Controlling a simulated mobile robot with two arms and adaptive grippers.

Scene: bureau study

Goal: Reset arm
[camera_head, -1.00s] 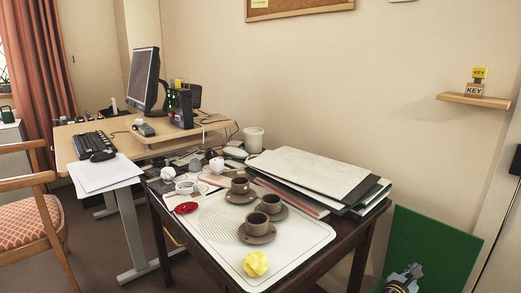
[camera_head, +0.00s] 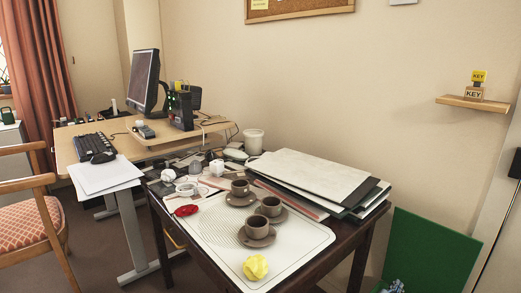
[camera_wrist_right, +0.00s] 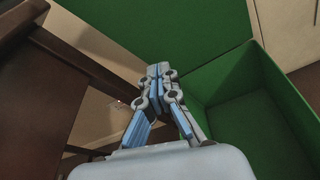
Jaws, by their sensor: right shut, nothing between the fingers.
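My right gripper shows only as a small piece at the bottom edge of the head view (camera_head: 393,287), in front of a green panel (camera_head: 432,250). In the right wrist view the gripper (camera_wrist_right: 158,75) has its fingers together with nothing between them. It hangs beside a dark wooden table leg and an open green box (camera_wrist_right: 250,105). It appears apart from both. My left gripper is not in view.
A dark table (camera_head: 345,240) carries a white tray (camera_head: 215,240) with brown cups (camera_head: 271,206), a yellow crumpled ball (camera_head: 255,267) and a red object (camera_head: 186,210). Stacked boards (camera_head: 310,172) lie at its back. A chair (camera_head: 30,222) and computer desk (camera_head: 75,142) stand left.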

